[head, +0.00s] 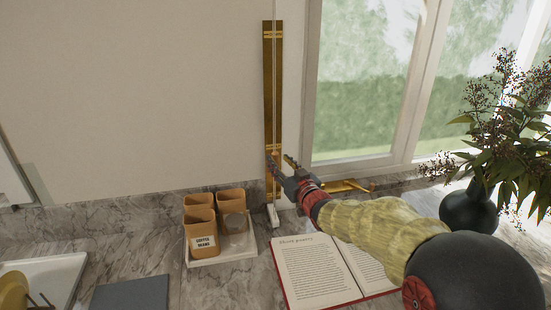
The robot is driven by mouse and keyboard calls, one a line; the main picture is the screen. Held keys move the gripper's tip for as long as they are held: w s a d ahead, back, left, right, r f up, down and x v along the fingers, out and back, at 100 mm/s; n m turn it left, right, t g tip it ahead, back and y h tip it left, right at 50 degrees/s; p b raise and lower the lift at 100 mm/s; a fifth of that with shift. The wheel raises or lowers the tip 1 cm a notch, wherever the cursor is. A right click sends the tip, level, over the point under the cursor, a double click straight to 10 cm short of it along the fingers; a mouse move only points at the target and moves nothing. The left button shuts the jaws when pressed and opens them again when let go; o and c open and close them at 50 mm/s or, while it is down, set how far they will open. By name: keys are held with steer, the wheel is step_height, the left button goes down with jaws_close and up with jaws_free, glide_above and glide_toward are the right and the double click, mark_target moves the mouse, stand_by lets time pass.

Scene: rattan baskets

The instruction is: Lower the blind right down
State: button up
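A thin pale cord or wand (275,100) hangs beside the window, in front of a gold-brown upright strip (268,80) on the wall. Its white lower end (273,215) is just above or at the counter. My gripper (280,160) is near the lower part of the strip, with its two fingers spread apart. The cord passes close to the left finger; I cannot tell whether it lies between the fingers or behind them. The gripper seems to hold nothing. No blind fabric shows; the window (365,80) panes in view are uncovered.
A white tray with wooden canisters (202,228) stands left of the cord. An open book (312,270) lies below my arm. A dark vase (468,208) with a leafy plant stands at the right. A grey slab (130,293) and a white sink or tray (50,272) are at left.

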mark_target(277, 159)
steer(key=shift+x, duration=1.9)
steer(key=shift+a, duration=0.1)
steer(key=shift+c, duration=0.3)
jaws_close()
